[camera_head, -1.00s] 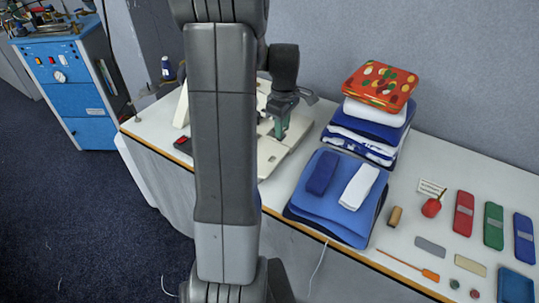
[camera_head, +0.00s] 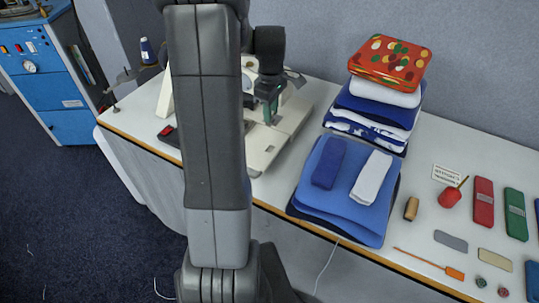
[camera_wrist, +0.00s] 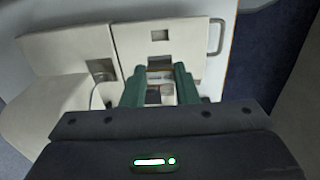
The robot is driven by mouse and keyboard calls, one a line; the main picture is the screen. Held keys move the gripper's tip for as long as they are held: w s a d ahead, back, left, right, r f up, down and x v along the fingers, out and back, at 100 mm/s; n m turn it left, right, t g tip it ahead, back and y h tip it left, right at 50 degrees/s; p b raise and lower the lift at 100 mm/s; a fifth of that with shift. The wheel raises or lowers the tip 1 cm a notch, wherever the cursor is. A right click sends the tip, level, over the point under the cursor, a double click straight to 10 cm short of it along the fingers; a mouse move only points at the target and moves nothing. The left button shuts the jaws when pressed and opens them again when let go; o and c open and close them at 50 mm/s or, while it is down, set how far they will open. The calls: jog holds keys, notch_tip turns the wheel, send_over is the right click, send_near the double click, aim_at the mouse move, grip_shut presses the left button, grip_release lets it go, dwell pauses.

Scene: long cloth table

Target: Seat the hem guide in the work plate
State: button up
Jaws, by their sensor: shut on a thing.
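My gripper (camera_head: 269,112), with green fingers, points down over the cream work plate (camera_head: 272,138) at the back left of the table. In the wrist view its fingers (camera_wrist: 158,75) are shut on a small piece, taken as the hem guide (camera_wrist: 166,92). Only a little grey and brownish surface of it shows between the fingers. The work plate (camera_wrist: 187,60) has a small square opening beyond the fingertips and a darker recess to their left. I cannot tell whether the guide touches the plate. My arm hides part of the plate in the head view.
A cream machine part (camera_head: 166,92) stands left of my arm. A blue folded cloth stack (camera_head: 340,207) and a taller stack (camera_head: 372,107) lie to the right. Further right are a red pincushion (camera_head: 449,197), an orange-handled tool (camera_head: 453,273) and coloured cases (camera_head: 483,203).

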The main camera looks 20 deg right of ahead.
notch_tip(320, 180, down, 3)
jog(key=shift+r+b, duration=0.2)
jog(key=shift+b, duration=0.5)
notch_tip(320, 180, down, 10)
jog(key=shift+r+p, duration=0.1)
jog(key=shift+p, duration=0.5)
jog(key=o, duration=1)
notch_tip(320, 180, up, 12)
jog(key=shift+r+b, duration=0.1)
jog(key=shift+b, duration=0.35)
